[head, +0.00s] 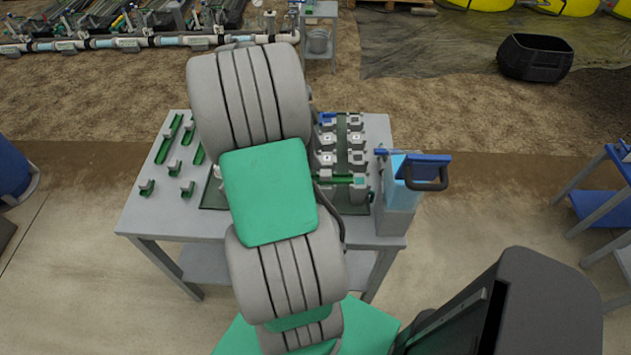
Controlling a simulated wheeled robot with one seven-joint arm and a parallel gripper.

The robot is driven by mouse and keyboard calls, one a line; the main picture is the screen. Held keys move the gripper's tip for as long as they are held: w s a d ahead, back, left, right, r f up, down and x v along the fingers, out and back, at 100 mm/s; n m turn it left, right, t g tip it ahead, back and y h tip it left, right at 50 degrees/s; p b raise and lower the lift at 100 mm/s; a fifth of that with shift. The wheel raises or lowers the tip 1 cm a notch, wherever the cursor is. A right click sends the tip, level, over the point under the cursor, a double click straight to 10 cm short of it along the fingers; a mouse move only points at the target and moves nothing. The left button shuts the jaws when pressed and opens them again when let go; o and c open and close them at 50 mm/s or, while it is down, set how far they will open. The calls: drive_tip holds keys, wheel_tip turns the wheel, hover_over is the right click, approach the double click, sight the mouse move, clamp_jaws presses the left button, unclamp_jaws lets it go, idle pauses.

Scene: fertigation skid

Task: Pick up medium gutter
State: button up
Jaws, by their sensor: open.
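Several green gutter pieces lie at the left of the grey table. The longest gutter (167,141) is at the far left. A shorter gutter (188,133) lies to its right, and another green piece (198,156) is partly covered by my arm. I cannot tell for sure which is the medium gutter. Small grey holders (147,187) with green bits stand near the table's left front. My arm crosses the middle of the table and hides much of it. My gripper is hidden behind the arm.
Grey blocks (356,158) stand in rows on the table's right half, with a green strip across them. A blue-handled container (402,205) stands at the right edge. A blue bench (600,205) is at far right, and a black tub (535,57) lies behind on the ground.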

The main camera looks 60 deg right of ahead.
sight(325, 172)
drive_tip(key=shift+w+f, duration=0.25)
drive_tip(key=shift+f, duration=0.4)
drive_tip(key=x, duration=0.7)
drive_tip(key=shift+s+d+f+p, duration=0.15)
drive_tip(key=shift+d+p, duration=0.05)
drive_tip(key=shift+p, duration=0.15)
drive_tip(key=shift+c, duration=0.5)
clamp_jaws()
